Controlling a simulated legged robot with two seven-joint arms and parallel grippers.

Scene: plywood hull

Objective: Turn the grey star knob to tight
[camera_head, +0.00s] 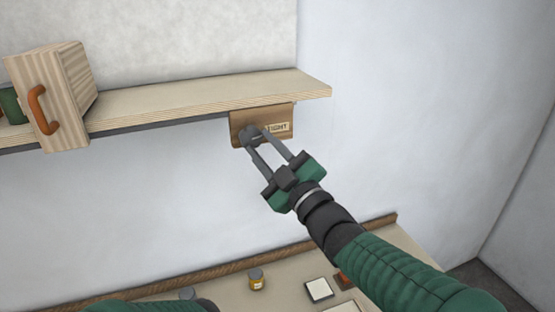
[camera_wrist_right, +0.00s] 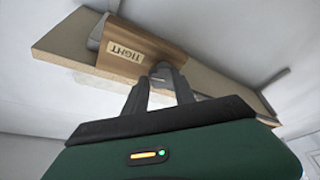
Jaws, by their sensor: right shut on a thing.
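The grey star knob (camera_head: 250,135) sits on the front of a brown wooden block (camera_head: 240,115) under the shelf's edge. A label (camera_head: 278,127) to the right of the knob reads "TIGHT"; the label also shows in the right wrist view (camera_wrist_right: 126,53). My right gripper (camera_head: 262,137) is at the block, its fingers shut on the knob and hiding much of it. In the right wrist view the gripper's fingers (camera_wrist_right: 163,85) reach the block beside the label. A dark rounded part of my left arm shows at the bottom edge; its gripper is not visible.
A plywood shelf (camera_head: 200,95) runs above the block. A wooden box with an orange handle (camera_head: 42,108) and a green object (camera_head: 10,105) are at its left. Below, a bench holds a small amber jar (camera_head: 256,280) and a white square (camera_head: 318,289). A wall is at right.

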